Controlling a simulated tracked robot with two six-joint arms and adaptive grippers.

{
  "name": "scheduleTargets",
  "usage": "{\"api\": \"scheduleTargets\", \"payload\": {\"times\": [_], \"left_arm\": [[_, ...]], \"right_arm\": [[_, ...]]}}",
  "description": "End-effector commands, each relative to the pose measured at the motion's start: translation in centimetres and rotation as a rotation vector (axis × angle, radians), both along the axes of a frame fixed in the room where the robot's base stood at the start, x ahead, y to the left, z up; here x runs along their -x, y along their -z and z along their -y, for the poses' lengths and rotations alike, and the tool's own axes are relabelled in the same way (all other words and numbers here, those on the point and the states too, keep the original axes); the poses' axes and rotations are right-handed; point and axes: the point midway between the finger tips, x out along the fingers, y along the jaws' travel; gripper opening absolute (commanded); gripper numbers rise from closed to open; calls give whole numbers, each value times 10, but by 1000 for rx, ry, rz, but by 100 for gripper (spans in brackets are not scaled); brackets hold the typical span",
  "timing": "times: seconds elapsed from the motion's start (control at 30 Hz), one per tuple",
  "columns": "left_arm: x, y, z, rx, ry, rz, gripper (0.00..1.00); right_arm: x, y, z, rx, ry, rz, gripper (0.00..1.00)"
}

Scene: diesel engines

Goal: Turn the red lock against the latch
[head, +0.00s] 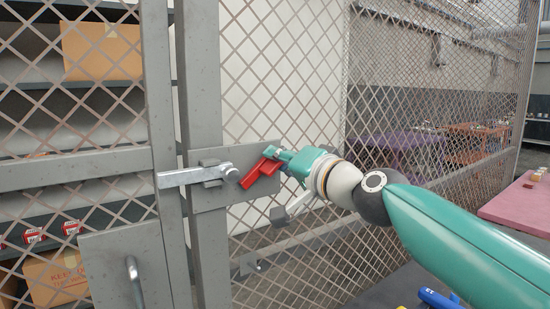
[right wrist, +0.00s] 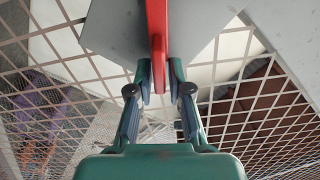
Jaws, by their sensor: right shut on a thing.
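The red lock (head: 260,173) is at the end of the metal latch bar (head: 190,177), in front of a grey plate (head: 240,160) on the mesh gate. My right gripper (head: 277,154) reaches it from the right, with its fingers at the lock's upper right part. In the right wrist view, the lock shows as a red bar (right wrist: 157,40) running down between the two green fingers (right wrist: 158,85), which are closed around its lower end. The lock's far end is out of that view. My left gripper is not in view.
A grey lever handle (head: 292,206) sits just below my right gripper. A plate with a handle (head: 135,275) is at the lower left. Shelves with cardboard boxes (head: 100,50) stand behind the mesh. A pink table top (head: 520,203) is at the right.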

Motion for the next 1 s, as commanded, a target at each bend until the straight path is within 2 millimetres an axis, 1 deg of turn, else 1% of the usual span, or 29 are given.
{"api": "scheduleTargets", "payload": {"times": [0.03, 0.5, 0.8, 1.0], "left_arm": [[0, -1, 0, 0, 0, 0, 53], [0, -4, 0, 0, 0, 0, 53], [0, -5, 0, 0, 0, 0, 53], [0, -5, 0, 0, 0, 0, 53]], "right_arm": [[-1, 5, 0, -31, -3, -32, 0], [-3, 13, 2, -377, -1, -267, 0], [-3, 17, 2, -506, -2, -355, 0], [-3, 18, 2, -539, -1, -377, 0]]}}
